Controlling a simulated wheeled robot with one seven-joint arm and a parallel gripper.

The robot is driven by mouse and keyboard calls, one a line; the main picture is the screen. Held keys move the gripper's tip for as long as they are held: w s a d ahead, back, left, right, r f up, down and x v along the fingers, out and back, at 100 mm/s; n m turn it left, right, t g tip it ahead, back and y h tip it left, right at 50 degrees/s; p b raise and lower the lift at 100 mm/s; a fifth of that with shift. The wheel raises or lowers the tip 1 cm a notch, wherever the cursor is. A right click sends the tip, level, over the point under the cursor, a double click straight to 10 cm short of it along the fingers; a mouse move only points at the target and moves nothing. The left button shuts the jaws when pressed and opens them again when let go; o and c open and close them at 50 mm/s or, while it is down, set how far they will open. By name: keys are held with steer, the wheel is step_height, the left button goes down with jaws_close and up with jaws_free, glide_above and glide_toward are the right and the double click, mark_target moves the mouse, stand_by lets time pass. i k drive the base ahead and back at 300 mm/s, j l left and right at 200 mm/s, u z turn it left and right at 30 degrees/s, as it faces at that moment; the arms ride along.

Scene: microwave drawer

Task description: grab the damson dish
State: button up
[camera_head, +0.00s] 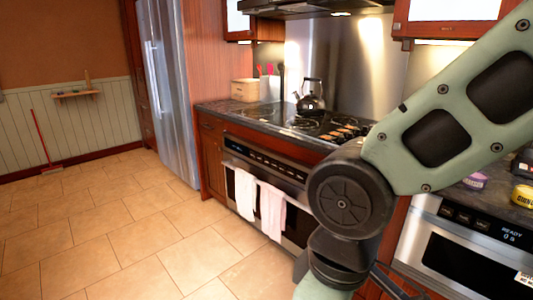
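A small purple item (475,181) sits on the dark countertop at the right edge of the view, partly hidden behind my arm. It may be the damson dish, but it is too small and too covered to tell its shape. My arm crosses the right side, bends at a dark round joint and runs down out of the bottom of the frame. My gripper cannot be made out in this view.
A yellow tin (522,195) stands beside the purple item. Below the counter is a microwave drawer (465,262), which looks shut. A stove with a kettle (311,97) and an oven with hanging towels (271,208) stand left of it.

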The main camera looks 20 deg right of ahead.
mark_target(479, 181)
steer(key=i+z, duration=0.45)
steer(key=i+j+z, duration=0.1)
steer(key=i+z, duration=0.2)
steer(key=z, duration=0.15)
steer(key=i+j+z, duration=0.25)
steer(key=z, duration=0.2)
steer(key=i+z, duration=0.1)
steer(key=z, duration=1.65)
